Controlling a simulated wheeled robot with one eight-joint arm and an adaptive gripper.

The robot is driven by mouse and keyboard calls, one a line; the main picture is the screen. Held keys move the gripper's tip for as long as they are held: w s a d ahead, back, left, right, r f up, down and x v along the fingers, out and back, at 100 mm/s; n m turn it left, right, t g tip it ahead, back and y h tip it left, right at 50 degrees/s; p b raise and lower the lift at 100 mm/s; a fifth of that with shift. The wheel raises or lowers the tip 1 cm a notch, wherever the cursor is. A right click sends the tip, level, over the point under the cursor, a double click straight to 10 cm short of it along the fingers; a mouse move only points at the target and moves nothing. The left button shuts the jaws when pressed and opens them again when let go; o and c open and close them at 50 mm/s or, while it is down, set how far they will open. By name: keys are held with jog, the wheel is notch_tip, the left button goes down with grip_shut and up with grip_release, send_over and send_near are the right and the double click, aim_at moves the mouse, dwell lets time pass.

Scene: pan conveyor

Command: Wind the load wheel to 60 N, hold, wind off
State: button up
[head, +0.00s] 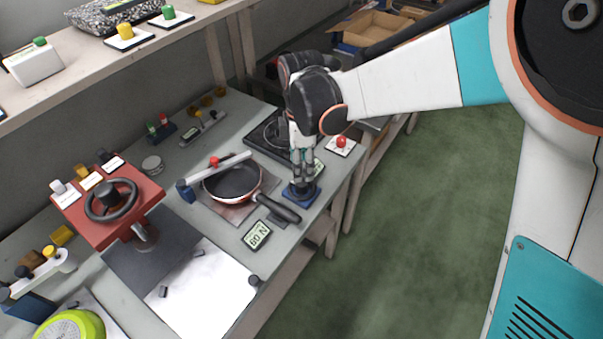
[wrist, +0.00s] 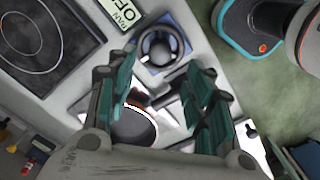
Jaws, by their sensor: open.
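A small dark wheel (wrist: 147,50) on a blue block (head: 288,195) stands at the front edge of the bench. My gripper (head: 303,180) points down just above it. In the wrist view my gripper (wrist: 162,72) is open and the wheel lies beyond its fingertips; contact cannot be told. A larger black handwheel (head: 128,208) sits on a red box at the left. Which one is the load wheel is not marked legibly. A display (head: 257,235) shows an N reading that looks like 60 or 80.
A frying pan (head: 232,182) lies beside the blue block, its handle (head: 278,208) pointing towards the front edge. A black hob (wrist: 45,45) is behind the wheel. A red button (head: 341,142) stands at the right. The green floor in front is clear.

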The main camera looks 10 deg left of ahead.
jog(key=shift+r, duration=2.65)
